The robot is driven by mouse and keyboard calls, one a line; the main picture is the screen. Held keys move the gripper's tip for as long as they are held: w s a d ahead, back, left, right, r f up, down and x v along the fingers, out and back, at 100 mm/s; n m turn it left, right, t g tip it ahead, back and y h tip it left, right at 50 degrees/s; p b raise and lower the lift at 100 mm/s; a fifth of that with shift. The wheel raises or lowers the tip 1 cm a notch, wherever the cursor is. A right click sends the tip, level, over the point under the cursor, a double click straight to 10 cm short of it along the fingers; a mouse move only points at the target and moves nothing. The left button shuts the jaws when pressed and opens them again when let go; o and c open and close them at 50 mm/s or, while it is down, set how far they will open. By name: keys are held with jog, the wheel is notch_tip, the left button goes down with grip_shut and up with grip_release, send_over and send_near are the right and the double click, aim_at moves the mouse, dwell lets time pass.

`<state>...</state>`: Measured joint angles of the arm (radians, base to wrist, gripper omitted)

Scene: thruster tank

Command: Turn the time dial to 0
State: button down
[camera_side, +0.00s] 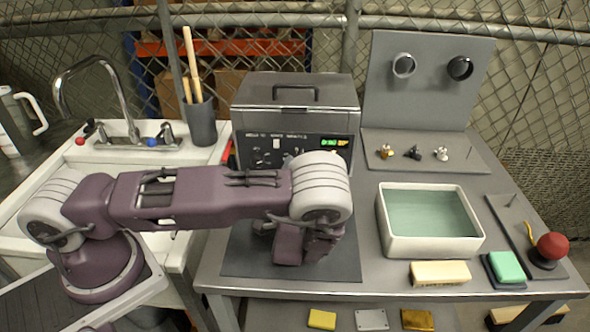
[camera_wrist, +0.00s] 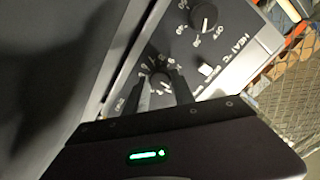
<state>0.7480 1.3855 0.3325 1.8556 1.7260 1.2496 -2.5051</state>
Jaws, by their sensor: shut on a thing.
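The tank machine (camera_side: 254,122) is a grey box with a lid, a handle on top and a dark control panel. In the wrist view its panel is seen up close and rotated. The time dial (camera_wrist: 160,79) is a small black knob with white numerals around it. I cannot read exactly where its pointer stands. My gripper (camera_wrist: 164,87) has one finger on each side of this knob and is shut on it. In the side view my arm's wrist hides the gripper and the dial.
A second black knob, the heat dial (camera_wrist: 203,17), and a pale switch (camera_wrist: 205,69) are close to my fingers. A green-lit display (camera_side: 328,142) is on the panel. A water-filled basin (camera_side: 437,247) stands to the right. A sink (camera_side: 110,155) lies to the left.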

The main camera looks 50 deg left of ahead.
jog(key=c, duration=1.1)
grip_release()
jog(key=shift+o, duration=0.2)
jog(key=shift+d, duration=0.1)
jog(key=v, duration=0.7)
